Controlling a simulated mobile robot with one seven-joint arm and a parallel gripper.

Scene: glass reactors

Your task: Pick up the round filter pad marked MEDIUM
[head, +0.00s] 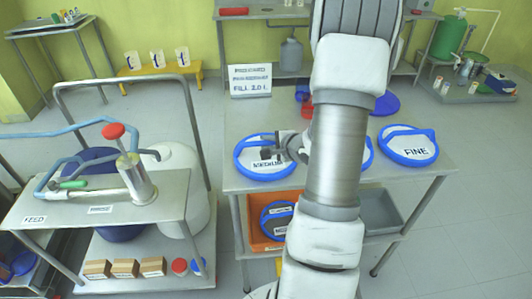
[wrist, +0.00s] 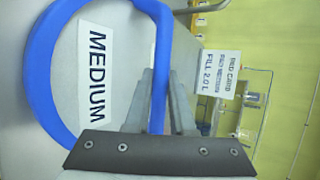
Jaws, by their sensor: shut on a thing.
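The round filter pad marked MEDIUM (head: 248,162) has a white face and a thick blue rim. It is at the left of the middle table's top in the head view, and its label is partly covered there. In the wrist view the MEDIUM pad (wrist: 97,85) fills the left side, its label plain to read. My gripper (head: 272,153) reaches over the pad's right side. In the wrist view my gripper (wrist: 163,105) has its fingers on either side of the blue rim, shut on it. I cannot tell whether the pad touches the table.
A pad marked FINE (head: 408,146) lies at the table's right. Another blue-rimmed pad (head: 368,152) is mostly hidden behind my arm. A sign (head: 250,81) stands at the back edge. An orange bin (head: 256,238) holding a pad is below. A cart (head: 120,205) stands left.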

